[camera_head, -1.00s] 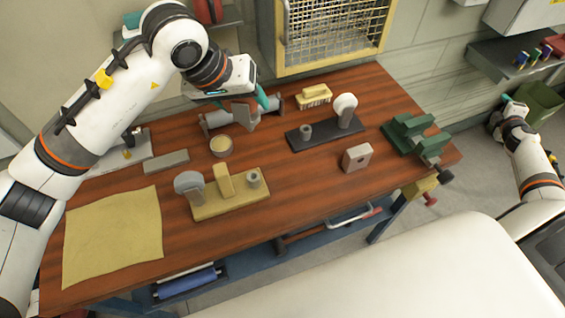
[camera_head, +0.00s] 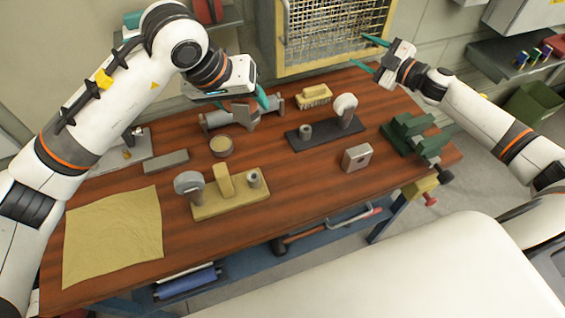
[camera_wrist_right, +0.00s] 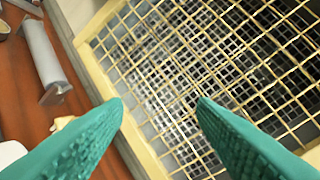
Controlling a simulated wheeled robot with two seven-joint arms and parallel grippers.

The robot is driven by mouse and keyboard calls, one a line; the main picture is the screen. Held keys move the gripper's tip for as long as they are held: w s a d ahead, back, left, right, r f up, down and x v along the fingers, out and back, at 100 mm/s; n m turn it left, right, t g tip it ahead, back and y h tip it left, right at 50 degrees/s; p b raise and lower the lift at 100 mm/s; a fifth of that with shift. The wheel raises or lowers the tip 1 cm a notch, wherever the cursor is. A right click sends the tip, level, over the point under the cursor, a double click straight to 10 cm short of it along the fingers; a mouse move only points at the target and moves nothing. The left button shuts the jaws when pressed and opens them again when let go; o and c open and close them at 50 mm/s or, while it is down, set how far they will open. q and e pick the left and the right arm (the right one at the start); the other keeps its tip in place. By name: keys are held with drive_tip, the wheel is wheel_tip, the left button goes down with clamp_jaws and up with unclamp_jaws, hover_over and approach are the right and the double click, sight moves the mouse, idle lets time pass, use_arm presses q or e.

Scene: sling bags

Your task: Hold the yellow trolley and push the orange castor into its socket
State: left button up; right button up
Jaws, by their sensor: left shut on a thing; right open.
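The yellow trolley (camera_head: 232,204) stands on the wooden table, with an upright yellow block in its middle. A grey wheel (camera_head: 188,183) is at its left end and a small grey round socket (camera_head: 254,178) at its right end. I see no clearly orange castor. My left gripper (camera_head: 241,104) is shut on a grey part (camera_head: 242,114) of a long grey fixture behind the trolley, its fingers partly hidden by its own hand. My right gripper (camera_head: 368,54) is open and empty, in front of the mesh cage; its two teal fingers show in the right wrist view (camera_wrist_right: 160,103).
A dark trolley (camera_head: 318,135) with a pale wheel (camera_head: 346,106) stands right of centre. A brush (camera_head: 314,96), a grey block (camera_head: 357,157), a green vise (camera_head: 414,136), a round tin (camera_head: 221,146) and a yellow cloth (camera_head: 112,235) lie around. The mesh cage (camera_head: 335,30) stands behind.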

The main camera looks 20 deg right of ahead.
drive_tip(key=s+a+f+m+g+y, duration=0.1)
drive_tip(key=s+a+f+g+y, duration=0.25)
drive_tip(key=a, duration=0.55)
drive_tip(key=s+a+f+m+g+y, duration=0.1)
drive_tip(key=s+a+f+y, duration=0.1)
drive_tip(key=s+a+f, duration=0.6)
drive_tip(key=s+a+f+m+g+y, duration=0.1)
drive_tip(key=s+a+g+y, duration=0.2)
drive_tip(key=a, duration=0.8)
approach(253, 178)
drive_tip(key=shift+w+a+r+t, duration=0.1)
drive_tip(key=shift+a+r+t, duration=0.1)
drive_tip(key=shift+a+r, duration=0.3)
drive_tip(key=shift+a+r+t, duration=0.15)
drive_tip(key=shift+a+r, duration=0.05)
drive_tip(key=shift+a, duration=0.5)
drive_tip(key=x, duration=0.7)
drive_tip(key=shift+a+f, duration=0.2)
drive_tip(key=shift+c, duration=0.5)
clamp_jaws()
